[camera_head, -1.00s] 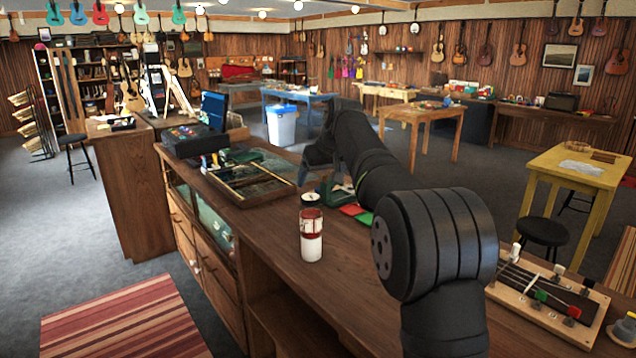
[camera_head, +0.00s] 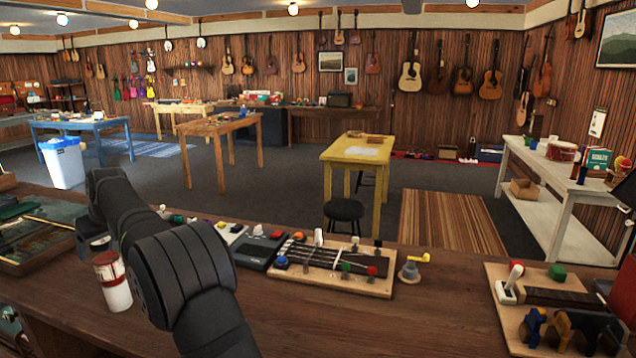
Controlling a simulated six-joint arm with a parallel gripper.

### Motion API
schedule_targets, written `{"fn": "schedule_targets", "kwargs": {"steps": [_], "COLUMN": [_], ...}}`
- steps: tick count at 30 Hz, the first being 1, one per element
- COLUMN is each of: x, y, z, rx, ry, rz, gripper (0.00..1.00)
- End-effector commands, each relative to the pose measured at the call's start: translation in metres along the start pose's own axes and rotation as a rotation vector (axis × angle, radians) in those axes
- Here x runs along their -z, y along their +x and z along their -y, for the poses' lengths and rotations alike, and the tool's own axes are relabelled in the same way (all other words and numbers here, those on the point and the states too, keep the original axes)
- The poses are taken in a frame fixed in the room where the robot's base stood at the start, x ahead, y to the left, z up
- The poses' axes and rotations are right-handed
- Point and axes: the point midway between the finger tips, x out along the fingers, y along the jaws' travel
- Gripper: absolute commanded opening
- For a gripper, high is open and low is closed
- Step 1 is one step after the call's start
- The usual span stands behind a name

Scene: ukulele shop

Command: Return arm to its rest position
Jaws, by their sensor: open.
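My arm (camera_head: 185,270) rises from the bottom edge, left of centre, and bends away to the left over the wooden counter. My gripper (camera_head: 84,222) is at its far end, small and partly hidden by the arm's last links. It points down over the counter, open, with nothing seen in it. A red-and-white can (camera_head: 112,281) stands upright on the counter just left of the arm, apart from it.
Right of the arm lie a dark device (camera_head: 258,246), a fretboard jig (camera_head: 335,268) with coloured knobs, and a second jig (camera_head: 556,310). A framed dark tray (camera_head: 35,235) is at the left. Bare counter (camera_head: 400,325) lies between the jigs at the front.

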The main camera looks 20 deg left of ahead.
Motion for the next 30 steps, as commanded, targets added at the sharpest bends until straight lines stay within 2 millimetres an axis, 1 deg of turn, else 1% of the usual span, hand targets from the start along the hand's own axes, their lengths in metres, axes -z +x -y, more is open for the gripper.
{"fn": "schedule_targets", "kwargs": {"steps": [1, 2, 3, 6, 9, 14, 21, 26, 30], "x": [-0.001, -0.002, 0.004, 0.011, 0.015, 0.017, 0.017, 0.014, 0.004], "y": [0.011, 0.015, 0.003, -0.007, -0.013, -0.018, -0.018, -0.013, 0.001], "z": [0.0, 0.0, 0.0, 0.0, 0.0, 0.0, 0.0, 0.0, 0.0], "rx": [0.001, 0.001, -0.001, 0.0, 0.0, 0.0, 0.0, 0.001, 0.001], "ry": [0.0, 0.0, -0.001, 0.0, 0.0, 0.0, 0.0, 0.0, 0.0], "rz": [0.002, 0.002, -0.005, -0.003, -0.001, -0.001, 0.0, 0.002, 0.004], "gripper": [0.82, 0.82, 0.82, 0.82, 0.82, 0.82, 0.82, 0.82, 0.82]}}
